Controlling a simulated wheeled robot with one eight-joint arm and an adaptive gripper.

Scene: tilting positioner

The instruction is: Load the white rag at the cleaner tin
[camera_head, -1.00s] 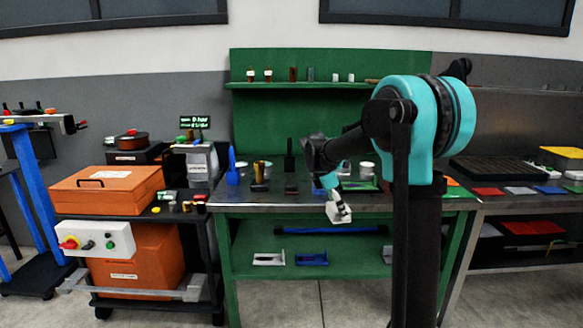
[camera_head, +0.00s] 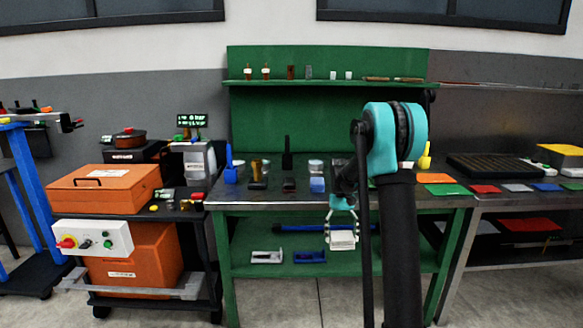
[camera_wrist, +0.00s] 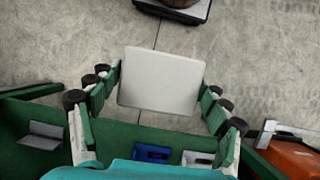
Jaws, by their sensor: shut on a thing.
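The white rag (camera_head: 342,241) is a flat white block-like piece in my gripper (camera_head: 342,231), held in front of the green bench, below its top edge. In the wrist view the rag (camera_wrist: 161,80) sits between the two green-padded fingers of my gripper (camera_wrist: 160,88), which are shut on its left and right sides. Small pale tins stand on the bench top, one (camera_head: 316,166) behind a blue block. I cannot tell which of them is the cleaner tin. My arm hides part of the bench top.
The green bench (camera_head: 230,206) carries brushes and small containers. Its lower shelf holds a white bracket (camera_head: 266,257) and a blue bracket (camera_head: 310,257). An orange case (camera_head: 105,190) stands on a cart at left. Coloured cloths, one green (camera_head: 450,190), lie at right. The floor in front is clear.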

